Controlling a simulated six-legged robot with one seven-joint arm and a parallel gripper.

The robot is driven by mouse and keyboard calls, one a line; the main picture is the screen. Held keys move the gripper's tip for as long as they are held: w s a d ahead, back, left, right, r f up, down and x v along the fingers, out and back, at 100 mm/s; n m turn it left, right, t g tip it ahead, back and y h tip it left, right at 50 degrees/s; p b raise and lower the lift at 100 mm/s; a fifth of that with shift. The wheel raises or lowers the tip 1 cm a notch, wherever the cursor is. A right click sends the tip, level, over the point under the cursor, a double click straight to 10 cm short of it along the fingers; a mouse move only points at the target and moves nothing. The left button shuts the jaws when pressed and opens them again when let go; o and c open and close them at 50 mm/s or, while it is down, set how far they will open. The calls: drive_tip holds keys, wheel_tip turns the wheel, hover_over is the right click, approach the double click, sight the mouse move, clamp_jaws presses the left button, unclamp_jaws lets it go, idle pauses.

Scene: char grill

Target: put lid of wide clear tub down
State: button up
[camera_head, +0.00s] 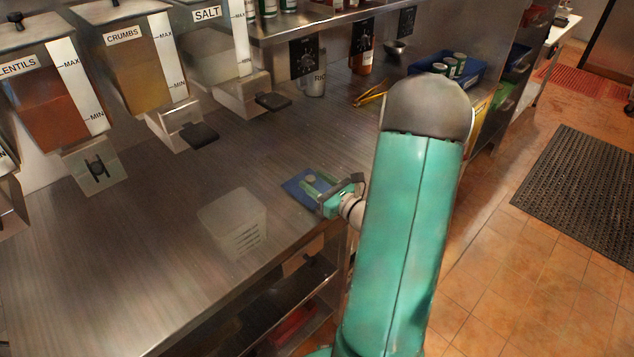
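The wide clear tub (233,222) stands on the steel counter, left of my gripper, with its top uncovered. A flat blue lid (294,187) is to its right, near the counter's front edge. My teal gripper (314,182) reaches over the lid from the right, its fingers overlapping the lid's middle around a small pale part. The fingers hide part of the lid. I cannot tell whether they are closed on it, or whether the lid rests on the counter or is just above it.
Dispensers labelled lentils (45,105), crumbs (140,70) and salt (212,50) line the back left. Yellow-handled tongs (370,95) and a blue crate of cans (430,68) are at the back right. Bare counter (110,240) lies left of the tub.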

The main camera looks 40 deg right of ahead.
drive_tip(key=shift+f, duration=0.15)
drive_tip(key=shift+r, duration=0.5)
drive_tip(key=s, duration=1.2)
drive_tip(key=shift+d+r, duration=0.15)
drive_tip(key=shift+r, duration=0.05)
